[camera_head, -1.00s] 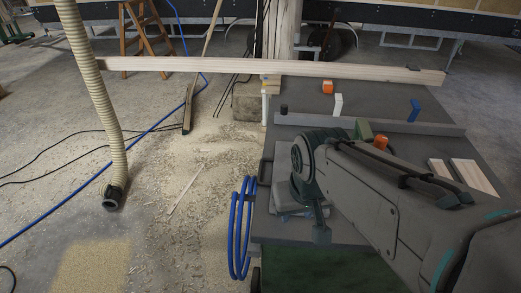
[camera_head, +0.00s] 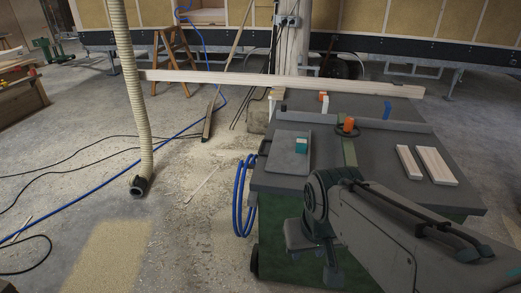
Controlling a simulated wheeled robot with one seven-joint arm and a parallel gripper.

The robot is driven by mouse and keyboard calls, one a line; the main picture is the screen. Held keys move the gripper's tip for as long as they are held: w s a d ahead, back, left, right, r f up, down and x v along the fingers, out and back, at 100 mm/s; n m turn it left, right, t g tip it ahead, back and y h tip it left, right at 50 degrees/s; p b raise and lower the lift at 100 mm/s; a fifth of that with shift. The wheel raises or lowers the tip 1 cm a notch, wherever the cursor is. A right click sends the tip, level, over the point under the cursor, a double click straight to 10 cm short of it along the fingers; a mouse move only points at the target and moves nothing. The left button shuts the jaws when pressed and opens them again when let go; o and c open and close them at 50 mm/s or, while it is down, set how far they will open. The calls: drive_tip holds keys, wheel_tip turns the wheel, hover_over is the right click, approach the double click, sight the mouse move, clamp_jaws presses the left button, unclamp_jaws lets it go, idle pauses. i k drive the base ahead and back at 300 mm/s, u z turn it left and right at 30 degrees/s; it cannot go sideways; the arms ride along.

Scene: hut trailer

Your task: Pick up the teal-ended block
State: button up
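The teal-ended block (camera_head: 301,146) is small, with a pale part and a teal end. It rests on a grey plate (camera_head: 286,161) at the left of the dark worktable top (camera_head: 375,168). Nothing covers it in the head view. My gripper (camera_head: 304,240) hangs at the end of my arm, in front of the table's near edge and lower in the picture than the block. It is apart from the block. Its fingers are dark and seen from behind, so their opening does not show.
An orange-topped piece (camera_head: 349,125) stands on a green strip right of the plate. Two pale boards (camera_head: 436,165) lie at the right. A grey fence (camera_head: 410,126) crosses the table, with a blue piece (camera_head: 387,110) behind. Blue hose loops (camera_head: 240,195) hang at the left.

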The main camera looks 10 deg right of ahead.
sight(301, 142)
drive_tip(key=u, duration=0.7)
drive_tip(key=i, duration=1.15)
drive_tip(key=z, duration=0.6)
drive_tip(key=i, duration=0.6)
drive_tip(key=z, duration=1.25)
